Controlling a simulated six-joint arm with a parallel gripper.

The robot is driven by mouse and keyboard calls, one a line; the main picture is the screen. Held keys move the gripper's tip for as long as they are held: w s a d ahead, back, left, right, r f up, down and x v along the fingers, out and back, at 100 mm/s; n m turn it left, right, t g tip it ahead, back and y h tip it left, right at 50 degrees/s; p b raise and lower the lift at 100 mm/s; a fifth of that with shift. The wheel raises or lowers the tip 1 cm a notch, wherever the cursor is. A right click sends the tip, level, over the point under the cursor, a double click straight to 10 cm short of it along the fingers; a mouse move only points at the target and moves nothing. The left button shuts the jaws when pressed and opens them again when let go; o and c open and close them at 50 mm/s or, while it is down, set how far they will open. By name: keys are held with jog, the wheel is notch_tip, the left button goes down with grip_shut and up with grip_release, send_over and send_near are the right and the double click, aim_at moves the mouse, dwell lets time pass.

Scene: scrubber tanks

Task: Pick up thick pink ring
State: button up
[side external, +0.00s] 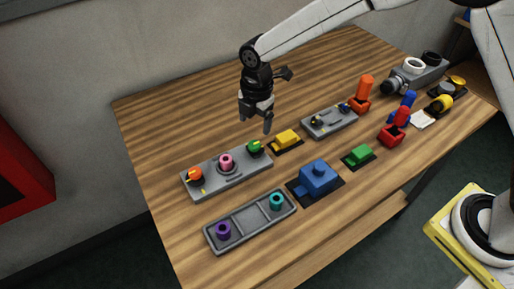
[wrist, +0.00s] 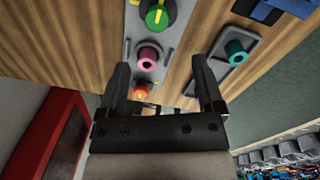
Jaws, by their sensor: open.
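The thick pink ring (side external: 226,161) sits in the middle of a grey panel (side external: 203,189), between an orange knob (side external: 195,174) and a green knob (side external: 255,147). In the wrist view the pink ring (wrist: 149,57) shows ahead of the left finger, apart from it. My gripper (side external: 256,121) is open and empty above the table, behind and to the right of the ring in the side view.
A grey tray (side external: 249,222) in front holds a purple ring (side external: 223,231) and a teal ring (side external: 277,201). A blue block (side external: 318,177), yellow block (side external: 287,139) and green block (side external: 359,155) stand to the right. Several other fixtures crowd the far right; the back left table is clear.

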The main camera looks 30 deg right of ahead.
aim_at(226, 158)
jog(key=a+f+n, duration=0.1)
jog(key=a+n, duration=0.1)
jog(key=w+a+n, duration=0.1)
jog(key=a+n, duration=0.1)
jog(key=a, duration=0.1)
jog(key=a+f+n, duration=0.1)
jog(key=a+n, duration=0.1)
jog(key=shift+w+a+f+n+g, duration=0.2)
jog(key=shift+a+f+n+g, duration=0.1)
jog(key=shift+a, duration=0.05)
jog(key=shift+f, duration=1.3)
jog(key=shift+s+a+f, duration=0.1)
jog(key=shift+f, duration=2.5)
grip_shut()
